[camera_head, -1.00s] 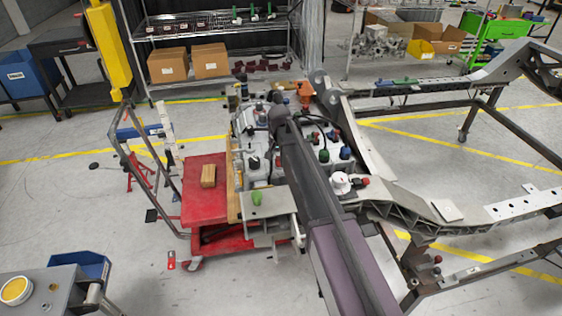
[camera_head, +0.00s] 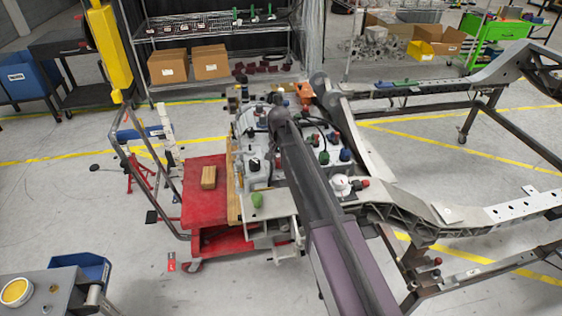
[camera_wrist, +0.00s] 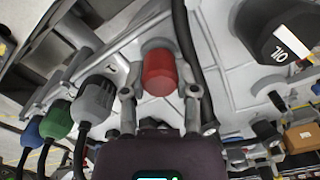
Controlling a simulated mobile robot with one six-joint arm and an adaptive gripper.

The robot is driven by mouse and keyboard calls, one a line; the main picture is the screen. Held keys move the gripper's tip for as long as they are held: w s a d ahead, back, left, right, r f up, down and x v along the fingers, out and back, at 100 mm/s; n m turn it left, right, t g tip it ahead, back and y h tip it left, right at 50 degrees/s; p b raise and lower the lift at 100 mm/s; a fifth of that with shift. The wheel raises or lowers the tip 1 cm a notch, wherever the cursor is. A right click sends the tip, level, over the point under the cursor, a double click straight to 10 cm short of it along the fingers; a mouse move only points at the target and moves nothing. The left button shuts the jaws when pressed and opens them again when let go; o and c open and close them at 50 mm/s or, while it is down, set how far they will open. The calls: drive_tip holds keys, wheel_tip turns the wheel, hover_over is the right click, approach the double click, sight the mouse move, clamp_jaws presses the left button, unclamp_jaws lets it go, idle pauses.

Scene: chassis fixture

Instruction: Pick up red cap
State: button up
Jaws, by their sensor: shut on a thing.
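The red cap (camera_wrist: 159,70) is a short, rounded red cylinder in the upper middle of the wrist view, on a pale grey casting. My gripper (camera_wrist: 160,92) has one finger on each side of the cap's lower end and is shut on it. The cap still appears to be at its place on the casting; I cannot tell whether it is lifted. In the head view my dark arm crosses the grey engine assembly (camera_head: 258,172) and hides the gripper and its contact with the cap.
Beside the cap stand a grey plug (camera_wrist: 97,98), a green plug (camera_wrist: 57,118) and a black oil cap (camera_wrist: 278,38). A black hose (camera_wrist: 186,45) runs close on its right. A red cart (camera_head: 205,190) and the chassis frame (camera_head: 430,215) flank the assembly.

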sight(279, 159)
drive_tip(key=shift+r+p, duration=1.6)
drive_tip(key=shift+r, duration=0.15)
drive_tip(key=s, duration=1)
drive_tip(key=s+a+r+p, duration=0.1)
drive_tip(key=s, duration=0.5)
drive_tip(key=shift+a+r, duration=0.1)
